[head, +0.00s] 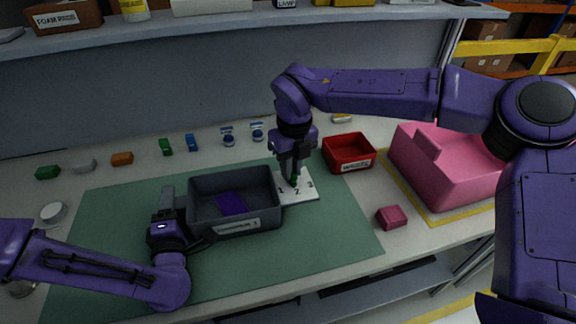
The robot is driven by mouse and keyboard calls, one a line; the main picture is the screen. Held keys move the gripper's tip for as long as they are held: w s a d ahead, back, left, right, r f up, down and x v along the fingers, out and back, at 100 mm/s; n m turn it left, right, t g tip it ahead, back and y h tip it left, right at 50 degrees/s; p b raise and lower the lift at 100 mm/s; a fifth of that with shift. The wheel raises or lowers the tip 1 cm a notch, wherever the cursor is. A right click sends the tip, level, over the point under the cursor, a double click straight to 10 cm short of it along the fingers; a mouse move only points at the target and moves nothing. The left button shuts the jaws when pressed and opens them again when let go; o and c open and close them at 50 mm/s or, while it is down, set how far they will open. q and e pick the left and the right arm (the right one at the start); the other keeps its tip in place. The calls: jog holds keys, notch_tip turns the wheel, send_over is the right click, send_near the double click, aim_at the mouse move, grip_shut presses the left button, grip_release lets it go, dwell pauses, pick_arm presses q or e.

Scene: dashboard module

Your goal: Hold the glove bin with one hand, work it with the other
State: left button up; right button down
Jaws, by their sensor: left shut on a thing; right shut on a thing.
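The dark grey open bin (262,192), which I take as the glove bin, sits on the green mat with a purple block (230,203) inside. A white plate (309,192) marked 1, 2, 3 adjoins its right side. My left gripper (196,238) is at the bin's front left corner, shut on its wall; the fingertips are partly hidden. My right gripper (295,177) points down over the plate, shut on a small green piece (295,182) near the 2. The gripper hides most of that piece.
A red bin (349,153) and a large pink bin (450,175) stand to the right, with a pink block (391,217) in front. Several small coloured items line the table's back. A shelf (240,23) overhangs the back. The mat (330,245) is clear in front.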

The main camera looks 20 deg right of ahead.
pick_arm(q)
jog(key=shift+a+f, duration=0.1)
jog(key=shift+a, duration=0.05)
pick_arm(e)
jog(key=n, duration=0.1)
jog(key=d+n, duration=0.1)
jog(key=n, duration=0.2)
jog(key=shift+w+d+n, duration=0.15)
jog(key=shift+d+n, duration=0.1)
jog(key=shift+n, duration=0.05)
jog(key=n, duration=0.1)
jog(key=d+n, duration=0.1)
jog(key=n, duration=0.1)
jog(key=shift+w, duration=0.15)
pick_arm(q)
jog(key=shift+a, duration=0.1)
pick_arm(e)
jog(key=shift+w+d+f+n, duration=0.1)
jog(key=shift+d+n, duration=0.05)
jog(key=shift+n, duration=0.65)
jog(key=c, duration=1.1)
grip_release()
